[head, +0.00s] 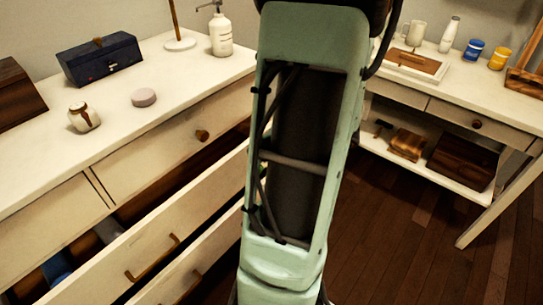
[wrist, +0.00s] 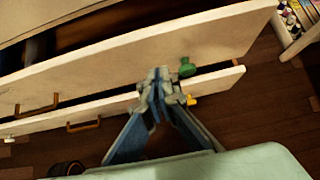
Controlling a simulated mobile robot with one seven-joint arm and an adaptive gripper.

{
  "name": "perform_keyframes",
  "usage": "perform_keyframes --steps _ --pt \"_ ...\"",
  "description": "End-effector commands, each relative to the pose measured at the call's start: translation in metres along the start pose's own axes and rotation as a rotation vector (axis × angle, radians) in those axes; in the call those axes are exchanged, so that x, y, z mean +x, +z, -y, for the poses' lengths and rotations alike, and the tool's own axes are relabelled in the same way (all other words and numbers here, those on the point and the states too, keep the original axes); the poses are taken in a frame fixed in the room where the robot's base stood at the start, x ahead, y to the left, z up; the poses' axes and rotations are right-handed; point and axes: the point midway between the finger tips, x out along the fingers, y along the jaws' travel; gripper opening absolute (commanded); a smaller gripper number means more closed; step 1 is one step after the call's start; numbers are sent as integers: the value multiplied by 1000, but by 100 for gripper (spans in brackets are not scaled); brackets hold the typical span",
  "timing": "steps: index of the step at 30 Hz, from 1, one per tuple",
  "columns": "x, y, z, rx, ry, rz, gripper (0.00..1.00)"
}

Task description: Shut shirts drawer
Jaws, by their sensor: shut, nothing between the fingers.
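Two drawers of the white dresser stand pulled out, one above the other. The upper open drawer (head: 120,265) has a brass bar handle, and dark and blue folded cloth (head: 57,268) shows inside. The lower open drawer (head: 205,265) is partly hidden by my arm. No label shows which holds shirts. In the wrist view the upper drawer front (wrist: 110,68) and lower drawer front (wrist: 110,108) run across the picture. My gripper (wrist: 160,80) is shut and empty, its tips overlapping the upper front near its right part; contact is unclear. My gripper is hidden in the head view.
The dresser top (head: 185,85) holds a blue box (head: 100,60), a small jar (head: 84,117), a round lilac item (head: 144,97) and a pump bottle (head: 221,33). A white side table (head: 465,85) stands at right. Dark wooden floor (head: 400,240) is open between them.

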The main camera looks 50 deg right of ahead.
Motion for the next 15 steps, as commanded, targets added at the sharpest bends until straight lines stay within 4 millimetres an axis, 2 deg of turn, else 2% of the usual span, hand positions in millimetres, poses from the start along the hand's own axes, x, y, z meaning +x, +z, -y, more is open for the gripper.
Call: perform_keyframes --steps 1,5,9,15 --pt "16 -4 0 -1 2 -1 0" --pt "42 -3 0 -2 1 -1 0" --pt "54 16 1 -5 -1 1 0" --pt "64 27 1 -3 -1 -1 0"
